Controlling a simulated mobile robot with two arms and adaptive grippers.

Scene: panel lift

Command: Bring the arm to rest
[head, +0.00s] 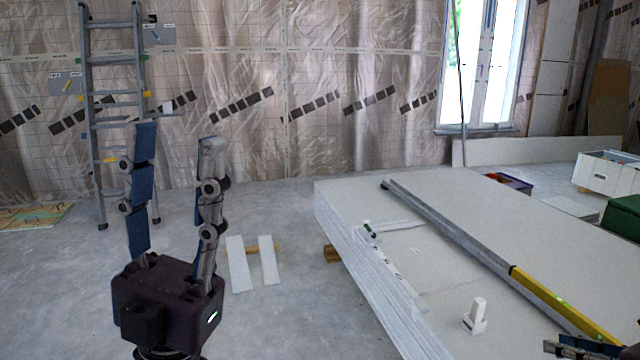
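My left gripper (178,134) is raised upright at the left of the head view, over the bare floor. Its two fingers point up and stand well apart, with nothing between them. My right gripper (586,346) shows only in part at the bottom right corner, near the right part of the panel stack. Its fingertips are cut off or too small to read, so I cannot tell whether it is open. The stack of white panels (450,220) lies low at the right, apart from my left gripper.
On the stack lie a long grey bar (450,223), a yellow level (560,305) and a small white block-like piece (475,317). A ladder (113,100) leans at the back left. White strips (268,260) lie on the floor. The floor between ladder and stack is mostly clear.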

